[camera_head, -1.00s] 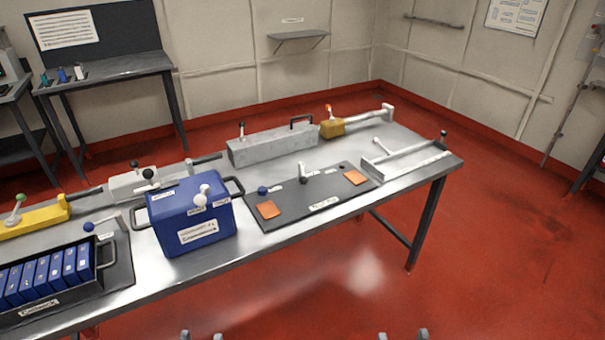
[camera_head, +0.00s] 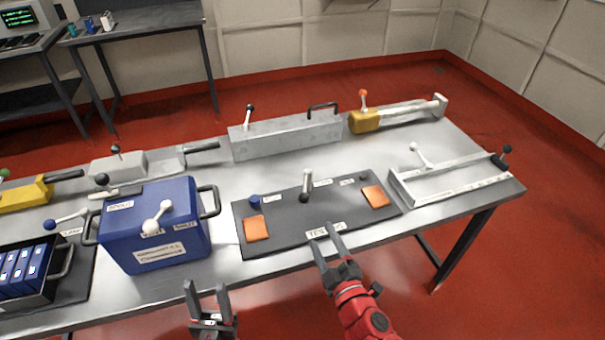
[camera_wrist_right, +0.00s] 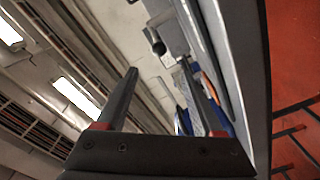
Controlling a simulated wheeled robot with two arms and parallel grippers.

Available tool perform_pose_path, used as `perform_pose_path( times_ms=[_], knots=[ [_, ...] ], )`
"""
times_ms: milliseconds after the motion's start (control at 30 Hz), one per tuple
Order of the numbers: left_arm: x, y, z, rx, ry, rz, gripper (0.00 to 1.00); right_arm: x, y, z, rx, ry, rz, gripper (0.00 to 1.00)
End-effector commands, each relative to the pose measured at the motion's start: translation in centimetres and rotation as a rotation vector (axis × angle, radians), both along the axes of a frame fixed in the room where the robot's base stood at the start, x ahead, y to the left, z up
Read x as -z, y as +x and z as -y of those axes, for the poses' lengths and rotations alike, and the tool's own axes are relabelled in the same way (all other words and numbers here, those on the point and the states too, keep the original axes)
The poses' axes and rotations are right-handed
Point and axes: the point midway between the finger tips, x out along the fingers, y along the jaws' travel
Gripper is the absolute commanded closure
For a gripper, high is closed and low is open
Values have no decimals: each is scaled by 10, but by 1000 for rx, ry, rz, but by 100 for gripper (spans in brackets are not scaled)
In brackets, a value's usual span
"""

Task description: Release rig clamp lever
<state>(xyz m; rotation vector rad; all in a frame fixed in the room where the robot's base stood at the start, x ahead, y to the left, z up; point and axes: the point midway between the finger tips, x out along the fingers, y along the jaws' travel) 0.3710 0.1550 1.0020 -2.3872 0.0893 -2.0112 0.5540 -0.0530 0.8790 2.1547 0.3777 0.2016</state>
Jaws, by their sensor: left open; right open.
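A dark test plate (camera_head: 285,238) lies on the bench in the head view. A short pale lever (camera_head: 308,180) with a black knob (camera_head: 304,198) stands at its middle, between two orange pads. The print on the small labels there is too small to read. My right gripper (camera_head: 325,237) is open and empty at the plate's front edge, apart from the lever. Its open fingers also show in the right wrist view (camera_wrist_right: 157,75), with nothing clearly between them. My left gripper (camera_head: 206,290) is open and empty at the bench's front edge, before the blue box.
The blue box (camera_head: 155,225) with a white-knobbed lever stands left of the plate. A blue-knobbed lever (camera_head: 68,219) and a black tray of blue cells are further left. A grey block (camera_head: 285,138) stands behind the plate, a pale metal frame (camera_head: 450,190) to its right.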

Motion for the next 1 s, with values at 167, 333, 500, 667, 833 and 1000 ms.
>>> perform_pose_path(
  times_ms=[167, 333, 500, 667, 833, 1000],
  knots=[
    [-2, 0, 0, 0, 0, 0, 50, 0, 11, -1, 16, -15, -2, 31],
    [-7, 0, 0, 0, 0, 0, 50, -3, 42, -13, 14, -12, -1, 31],
    [-14, 0, 0, 0, 0, 0, 50, -2, 77, -25, 14, -11, -2, 31],
    [-19, 0, 0, 0, 0, 0, 50, -2, 108, -37, 13, -11, -2, 31],
    [-23, 0, 0, 0, 0, 0, 50, -1, 137, -45, 17, -11, -4, 31],
    [-24, 0, 0, 0, 0, 0, 50, 0, 155, -52, 15, -12, -3, 31]
  ],
)
